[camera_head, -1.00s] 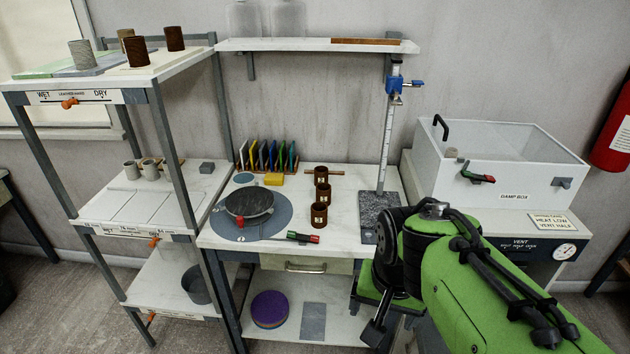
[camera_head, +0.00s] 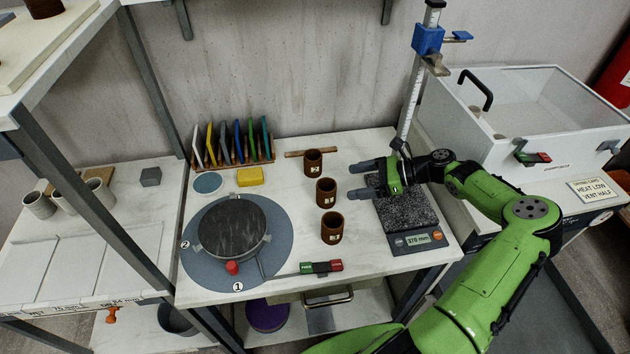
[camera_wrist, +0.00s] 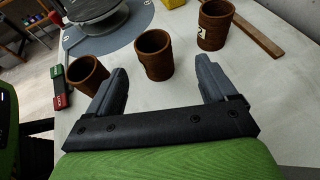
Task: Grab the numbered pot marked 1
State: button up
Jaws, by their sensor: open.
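Three brown pots stand upright in a row on the worktable: a back pot (camera_head: 313,161), a middle pot (camera_head: 326,190) and a front pot (camera_head: 331,227). My gripper (camera_head: 354,180) is open and empty, just right of the row, fingers pointing left. In the wrist view, the middle pot (camera_wrist: 153,56) shows between and beyond my fingertips. The front pot (camera_wrist: 86,76) is by the left finger; the back pot (camera_wrist: 216,24) is beyond the right finger.
A dark wheel (camera_head: 232,226) on a grey disc stands left of the pots. A red-green handle (camera_head: 321,267) lies in front. A scale (camera_head: 413,236) with a post is below and right of my gripper. A wooden strip (camera_head: 308,153) lies behind the back pot.

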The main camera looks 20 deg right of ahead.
aim_at(318, 190)
jog(key=x, duration=0.3)
jog(key=b+x, duration=0.1)
jog(key=x, duration=0.7)
jog(key=shift+s+a+b, duration=0.3)
jog(key=shift+a+b, duration=0.05)
jog(key=shift+a, duration=0.1)
jog(key=shift+s, duration=0.1)
jog(key=shift+c, duration=0.6)
jog(key=c, duration=1)
